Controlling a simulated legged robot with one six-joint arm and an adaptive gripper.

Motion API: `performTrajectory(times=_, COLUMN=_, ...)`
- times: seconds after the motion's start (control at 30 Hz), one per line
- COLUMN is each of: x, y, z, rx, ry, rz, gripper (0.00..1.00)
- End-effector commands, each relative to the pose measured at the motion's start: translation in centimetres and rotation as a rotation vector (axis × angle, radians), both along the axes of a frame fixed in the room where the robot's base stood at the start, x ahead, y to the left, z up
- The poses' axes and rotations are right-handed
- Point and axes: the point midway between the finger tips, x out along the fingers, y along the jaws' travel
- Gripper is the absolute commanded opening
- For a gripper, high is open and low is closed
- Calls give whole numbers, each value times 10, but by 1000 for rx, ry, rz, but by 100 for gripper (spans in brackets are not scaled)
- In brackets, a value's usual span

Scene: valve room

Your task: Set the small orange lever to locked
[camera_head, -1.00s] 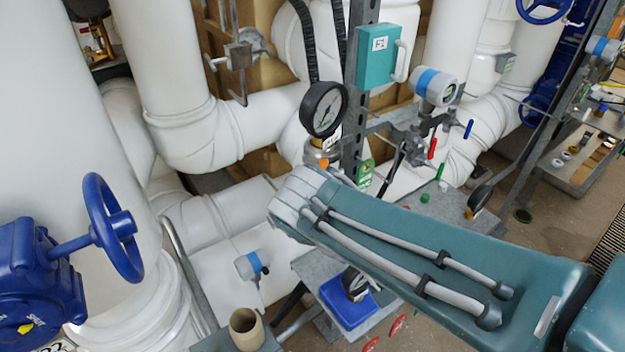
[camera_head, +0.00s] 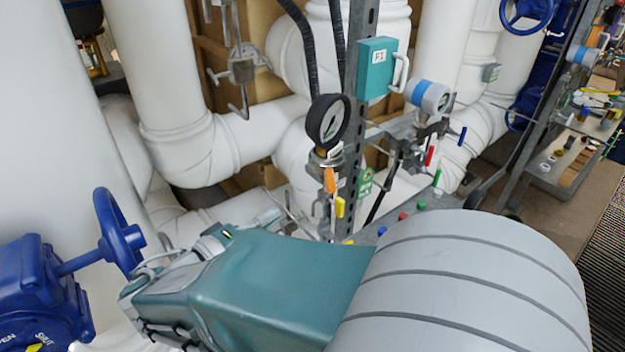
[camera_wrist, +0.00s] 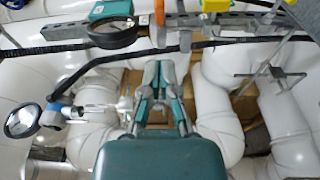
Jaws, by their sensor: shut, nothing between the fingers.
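The small orange lever (camera_head: 330,180) hangs upright just below the round black gauge (camera_head: 328,122) in the head view. In the wrist view the orange lever (camera_wrist: 159,12) is at the top edge, partly cut off. A yellow lever (camera_head: 340,207) is close beside it, lower and to the right, and also shows in the wrist view (camera_wrist: 215,5). My gripper (camera_wrist: 163,66) is shut and empty, its tips pointing toward the lever's rail and apart from the orange lever in the picture. In the head view my gripper (camera_head: 266,218) is small, left of the levers. No locked mark is readable.
A grey upright post (camera_head: 359,80) carries a teal box (camera_head: 377,68). Red (camera_head: 429,156) and blue (camera_head: 462,136) levers are to the right. A blue handwheel (camera_head: 119,238) is at left. Large white pipes (camera_head: 195,140) fill the back. Dark hoses (camera_wrist: 60,48) cross the wrist view.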

Motion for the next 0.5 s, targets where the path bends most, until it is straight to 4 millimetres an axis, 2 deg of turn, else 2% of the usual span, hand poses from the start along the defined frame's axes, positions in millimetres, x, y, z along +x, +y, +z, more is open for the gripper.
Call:
performTrajectory(times=0.27, x=4, y=-1, z=-1, rx=-4, ry=3, rz=-4, gripper=0)
performTrajectory(times=0.5, x=31, y=-31, z=-1, rx=-3, ry=4, rz=-8, gripper=0)
